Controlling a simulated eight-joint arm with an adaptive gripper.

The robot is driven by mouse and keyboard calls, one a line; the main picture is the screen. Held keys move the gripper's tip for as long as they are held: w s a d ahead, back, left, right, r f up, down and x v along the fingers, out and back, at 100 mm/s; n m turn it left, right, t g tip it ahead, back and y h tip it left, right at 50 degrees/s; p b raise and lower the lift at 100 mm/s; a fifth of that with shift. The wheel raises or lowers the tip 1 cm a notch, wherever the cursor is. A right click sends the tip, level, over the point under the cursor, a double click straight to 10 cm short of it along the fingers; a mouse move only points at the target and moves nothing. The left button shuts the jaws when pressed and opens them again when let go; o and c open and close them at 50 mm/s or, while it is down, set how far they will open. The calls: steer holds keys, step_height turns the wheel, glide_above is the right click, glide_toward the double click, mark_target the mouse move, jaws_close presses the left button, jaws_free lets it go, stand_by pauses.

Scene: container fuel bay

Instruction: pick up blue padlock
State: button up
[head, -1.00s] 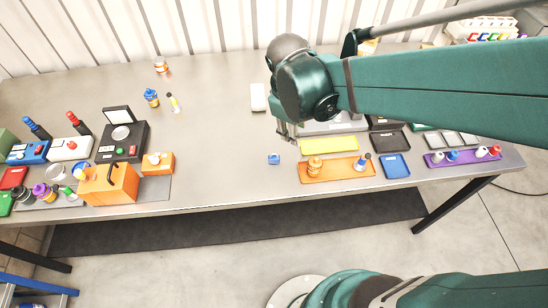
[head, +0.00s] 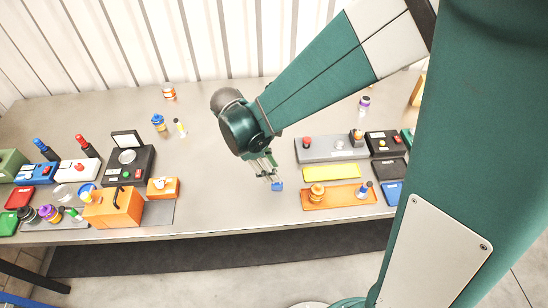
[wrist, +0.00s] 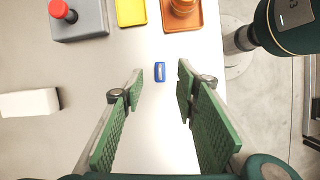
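The blue padlock (head: 277,186) lies on the grey table near its front edge, left of the orange tray. In the wrist view the blue padlock (wrist: 159,72) shows small, beyond the fingertips and between their lines. My gripper (head: 268,177) is above the table, its fingers pointing down toward the padlock. In the wrist view my gripper (wrist: 160,84) is open with green ribbed fingers wide apart and nothing between them. From the head view I cannot tell the exact gap between fingertips and padlock.
The orange tray (head: 350,203) holds an orange-capped item and a blue one. A yellow mat (head: 331,173) and a grey box with a red knob (head: 312,150) lie behind it. A white block (wrist: 30,102) shows in the wrist view. The table left of the padlock is clear.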

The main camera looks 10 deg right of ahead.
mark_target(277, 184)
steer(key=shift+a+f+n, duration=0.4)
steer(key=shift+a+f, duration=0.05)
steer(key=shift+f, duration=0.05)
steer(key=shift+f, duration=0.1)
steer(key=shift+x, duration=1.2)
steer(key=shift+x, duration=2.6)
steer(key=shift+c, duration=0.3)
jaws_close()
